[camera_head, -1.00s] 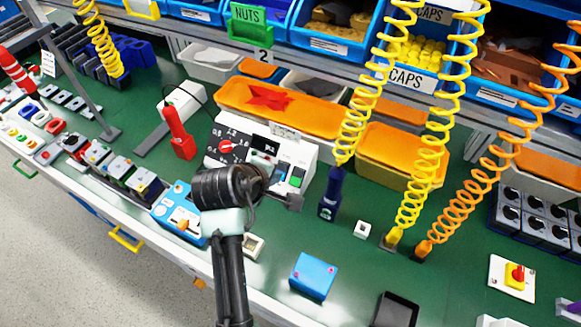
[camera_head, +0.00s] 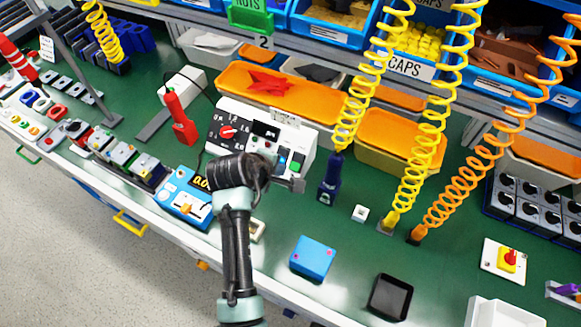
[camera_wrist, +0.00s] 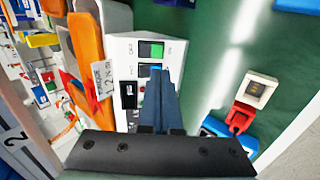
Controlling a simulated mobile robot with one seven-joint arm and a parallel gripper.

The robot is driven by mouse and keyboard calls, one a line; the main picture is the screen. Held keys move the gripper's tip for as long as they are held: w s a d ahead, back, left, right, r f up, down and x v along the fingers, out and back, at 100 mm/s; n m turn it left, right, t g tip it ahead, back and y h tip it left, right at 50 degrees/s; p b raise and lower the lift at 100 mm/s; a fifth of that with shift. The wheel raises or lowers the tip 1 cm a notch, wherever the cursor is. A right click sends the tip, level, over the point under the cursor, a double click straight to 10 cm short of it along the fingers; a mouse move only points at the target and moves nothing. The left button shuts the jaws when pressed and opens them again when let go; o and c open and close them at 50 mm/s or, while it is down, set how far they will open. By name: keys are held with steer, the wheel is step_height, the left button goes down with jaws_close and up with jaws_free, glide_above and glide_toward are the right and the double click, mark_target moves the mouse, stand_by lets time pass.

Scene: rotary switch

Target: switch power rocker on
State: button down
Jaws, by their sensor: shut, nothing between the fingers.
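The white control box (camera_head: 262,140) stands on the green bench with a red rotary knob (camera_head: 227,132) and a green rocker (camera_head: 296,167) at its right end. In the wrist view the box face (camera_wrist: 125,48) shows the green rocker (camera_wrist: 151,50) and a second, darker rocker (camera_wrist: 149,70) beside it. I cannot read which label marks power. My gripper (camera_head: 298,186) is shut and empty just in front of the box's right end. In the wrist view my fingertips (camera_wrist: 159,72) overlap the darker rocker's edge; I cannot tell whether they touch it.
A dark blue tool (camera_head: 329,180) on a yellow coil hangs close right of my gripper. A blue box (camera_head: 313,258) lies nearer, with clear bench around it.

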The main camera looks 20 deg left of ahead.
mark_target(295, 168)
steer(key=b+x, duration=0.1)
steer(key=x, duration=0.8)
steer(key=shift+w+f, duration=0.2)
steer(key=shift+f, duration=0.05)
steer(key=shift+d+f+b, duration=0.15)
steer(key=shift+f+b, duration=0.4)
steer(key=shift+b, duration=0.05)
steer(key=shift+r+t, duration=0.3)
steer(key=shift+w+r+p, duration=0.1)
steer(key=shift+p, duration=0.2)
steer(key=shift+r+p, duration=0.7)
steer(key=shift+r, duration=0.05)
